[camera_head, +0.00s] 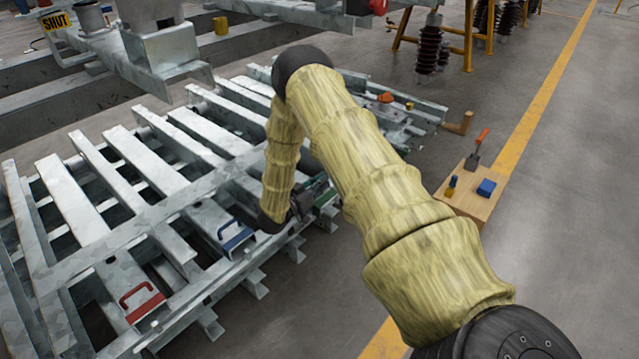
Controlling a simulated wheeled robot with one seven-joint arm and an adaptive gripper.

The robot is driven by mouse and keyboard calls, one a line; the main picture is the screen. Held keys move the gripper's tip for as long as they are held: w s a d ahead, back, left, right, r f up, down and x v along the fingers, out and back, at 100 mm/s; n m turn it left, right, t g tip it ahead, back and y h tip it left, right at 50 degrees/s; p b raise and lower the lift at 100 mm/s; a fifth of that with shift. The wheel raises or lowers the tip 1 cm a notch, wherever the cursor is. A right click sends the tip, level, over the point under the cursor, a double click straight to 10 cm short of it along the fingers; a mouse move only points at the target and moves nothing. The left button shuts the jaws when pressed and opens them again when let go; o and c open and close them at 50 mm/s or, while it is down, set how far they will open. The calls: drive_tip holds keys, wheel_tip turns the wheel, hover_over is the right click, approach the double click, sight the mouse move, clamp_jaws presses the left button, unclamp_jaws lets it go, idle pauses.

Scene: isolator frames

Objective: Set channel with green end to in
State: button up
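The channel with the green end (326,197) lies in the galvanised steel frame, at the frame's edge facing the aisle. Only part of its green end shows; my arm and gripper cover the rest. My gripper (312,196) is at the end of my yellow-sleeved arm, low beside the green end. I cannot tell whether it touches the green end or its handle. The fingers are small, dark and partly hidden, so their opening does not show.
Left of it along the same edge are channels with a blue end (233,238) and a red end (146,309), each with a handle. Grey floor is clear at right.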

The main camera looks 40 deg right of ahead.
drive_tip(key=o, duration=0.4)
drive_tip(key=shift+s, duration=0.1)
drive_tip(key=a, duration=0.4)
drive_tip(key=s+a, duration=0.1)
drive_tip(key=a, duration=0.6)
drive_tip(key=shift+s+a, duration=0.35)
drive_tip(key=shift+a, duration=0.05)
